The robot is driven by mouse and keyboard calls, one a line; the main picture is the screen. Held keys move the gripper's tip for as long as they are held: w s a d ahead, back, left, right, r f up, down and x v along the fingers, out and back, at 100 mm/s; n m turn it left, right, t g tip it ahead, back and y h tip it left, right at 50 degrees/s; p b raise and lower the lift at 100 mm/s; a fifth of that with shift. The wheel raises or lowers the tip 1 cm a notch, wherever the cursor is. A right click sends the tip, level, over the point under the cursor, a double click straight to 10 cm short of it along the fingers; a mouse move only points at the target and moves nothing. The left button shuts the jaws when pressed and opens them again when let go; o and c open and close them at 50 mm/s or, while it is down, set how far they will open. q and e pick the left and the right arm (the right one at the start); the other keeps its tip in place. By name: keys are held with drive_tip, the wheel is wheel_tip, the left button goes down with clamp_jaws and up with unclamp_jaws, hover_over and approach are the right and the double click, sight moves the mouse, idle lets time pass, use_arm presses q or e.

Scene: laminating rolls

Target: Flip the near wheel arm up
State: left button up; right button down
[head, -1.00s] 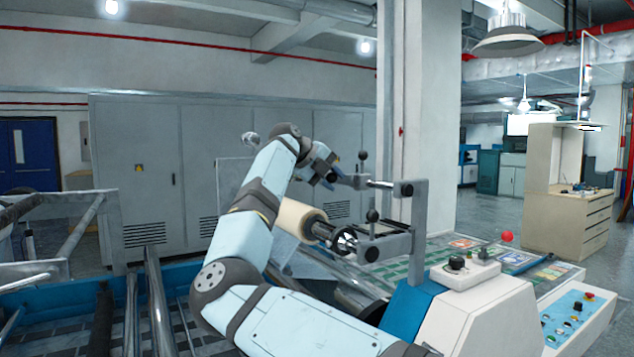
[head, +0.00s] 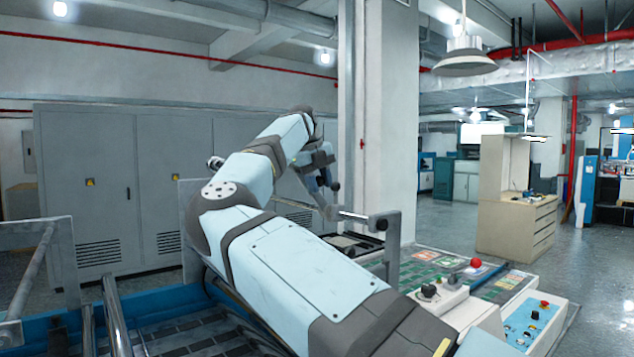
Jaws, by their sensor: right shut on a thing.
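My right arm reaches in from the lower right, and its gripper (head: 326,176) is beyond the machine's near upright. The gripper is shut, with a small black knob showing at its tip. The near wheel arm (head: 323,202) shows as a grey bar slanting up from the cross rod (head: 360,217) toward the gripper. The fingers and the exact contact are small and partly covered. The cream roll is hidden behind my arm. My left gripper is out of view.
The grey upright frame (head: 393,250) stands close to the right of my forearm. Grey cabinets (head: 90,190) line the back, and open floor lies to the right.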

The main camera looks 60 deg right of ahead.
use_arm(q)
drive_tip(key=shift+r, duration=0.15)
use_arm(e)
drive_tip(key=shift+s+d+r, duration=0.1)
drive_tip(key=shift+d, duration=0.1)
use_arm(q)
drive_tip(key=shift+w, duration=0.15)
use_arm(e)
drive_tip(key=c, duration=1.2)
unclamp_jaws()
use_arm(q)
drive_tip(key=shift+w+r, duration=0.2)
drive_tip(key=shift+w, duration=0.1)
use_arm(e)
drive_tip(key=shift+o, duration=0.5)
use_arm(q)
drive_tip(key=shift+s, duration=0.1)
